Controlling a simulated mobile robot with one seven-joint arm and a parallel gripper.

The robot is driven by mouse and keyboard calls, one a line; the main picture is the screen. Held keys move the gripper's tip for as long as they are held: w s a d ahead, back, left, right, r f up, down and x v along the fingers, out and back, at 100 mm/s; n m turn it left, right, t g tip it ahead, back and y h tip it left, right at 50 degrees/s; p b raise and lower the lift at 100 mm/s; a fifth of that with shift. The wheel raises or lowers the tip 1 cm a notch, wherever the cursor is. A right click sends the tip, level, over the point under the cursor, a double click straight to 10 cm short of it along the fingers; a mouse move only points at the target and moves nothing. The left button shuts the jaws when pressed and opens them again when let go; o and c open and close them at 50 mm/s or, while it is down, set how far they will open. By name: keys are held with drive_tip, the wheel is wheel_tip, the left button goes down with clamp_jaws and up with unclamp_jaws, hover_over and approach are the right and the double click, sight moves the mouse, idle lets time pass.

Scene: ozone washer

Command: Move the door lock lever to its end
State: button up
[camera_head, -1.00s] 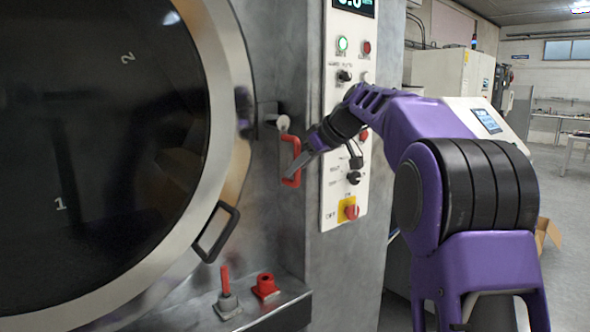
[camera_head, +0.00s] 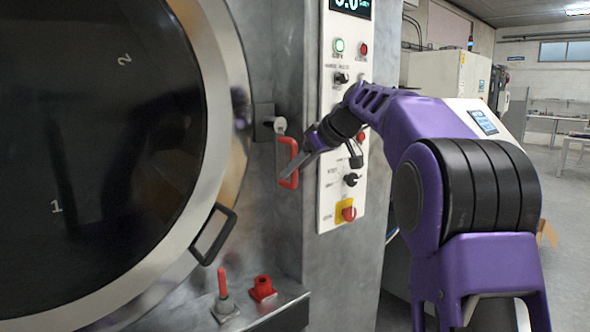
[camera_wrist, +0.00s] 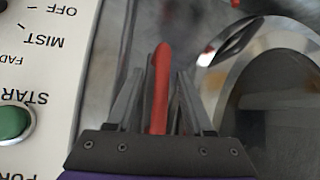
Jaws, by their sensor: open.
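The door lock lever (camera_head: 288,164) is a red bar handle on the grey metal panel, right of the round door. It hangs roughly upright below a pale round knob and bracket (camera_head: 279,125). In the wrist view the red lever (camera_wrist: 161,85) stands between my two grey fingers. My gripper (camera_head: 297,168) is open at the lever, with one finger on each side of it. My gripper also shows in the wrist view (camera_wrist: 160,98). Gaps show between the lever and the fingers there. I cannot tell whether either finger touches it.
The large round door (camera_head: 80,150) with a dark window fills the left, with a black handle (camera_head: 214,235). The white control panel (camera_head: 341,110) with buttons and knobs is close on the right of my gripper. A ledge below carries a red-topped switch (camera_head: 223,285) and a red fitting (camera_head: 262,288).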

drive_tip(key=p+v, duration=0.2)
drive_tip(key=v, duration=1.4)
drive_tip(key=shift+s+d+r, duration=0.2)
drive_tip(key=shift+s, duration=0.05)
drive_tip(key=shift+a, duration=0.1)
